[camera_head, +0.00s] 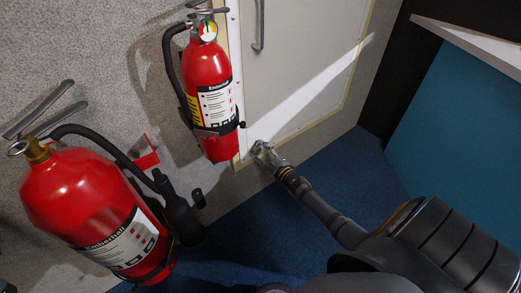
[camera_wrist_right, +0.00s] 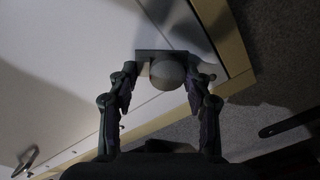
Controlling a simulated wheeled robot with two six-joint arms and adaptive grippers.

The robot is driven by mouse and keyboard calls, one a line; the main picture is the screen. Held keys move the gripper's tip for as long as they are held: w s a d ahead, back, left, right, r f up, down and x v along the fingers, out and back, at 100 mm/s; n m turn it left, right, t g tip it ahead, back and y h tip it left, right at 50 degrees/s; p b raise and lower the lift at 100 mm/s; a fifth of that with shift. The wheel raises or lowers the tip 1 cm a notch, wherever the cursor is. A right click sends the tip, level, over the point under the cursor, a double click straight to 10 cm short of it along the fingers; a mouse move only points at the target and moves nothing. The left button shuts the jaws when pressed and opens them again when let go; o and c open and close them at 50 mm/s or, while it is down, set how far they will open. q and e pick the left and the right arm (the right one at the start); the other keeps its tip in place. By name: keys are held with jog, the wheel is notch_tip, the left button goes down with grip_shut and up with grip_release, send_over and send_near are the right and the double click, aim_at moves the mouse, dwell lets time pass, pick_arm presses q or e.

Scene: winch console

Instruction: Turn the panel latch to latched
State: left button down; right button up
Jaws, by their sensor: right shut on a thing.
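The panel latch (camera_wrist_right: 167,74), a round pale knob with a dark flat bar behind it, sits near the lower corner of the pale panel (camera_head: 295,75). My right gripper (camera_head: 262,151) reaches down to that corner in the head view, where it mostly hides the latch. In the right wrist view, the fingers of my right gripper (camera_wrist_right: 168,82) stand on both sides of the latch and are shut on it. The bar lies nearly level across that picture. I cannot tell from it whether the latch is latched. My left gripper is not in view.
A red fire extinguisher (camera_head: 208,82) hangs on the wall just left of the panel. A larger one (camera_head: 85,205) stands nearer at the left. A metal handle (camera_head: 259,25) is higher on the panel. Blue floor (camera_head: 330,165) lies below, and a teal cabinet (camera_head: 465,125) stands right.

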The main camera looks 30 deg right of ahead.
jog(key=n, duration=0.3)
jog(key=shift+a+n+p, duration=0.15)
jog(key=shift+n+p, duration=0.15)
jog(key=shift+a+n, duration=0.15)
jog(key=shift+n, duration=2.05)
jog(key=o, duration=1.2)
jog(key=shift+c, duration=0.2)
jog(key=s, duration=1.2)
jog(key=shift+d, duration=0.45)
jog(key=shift+s+f, duration=0.1)
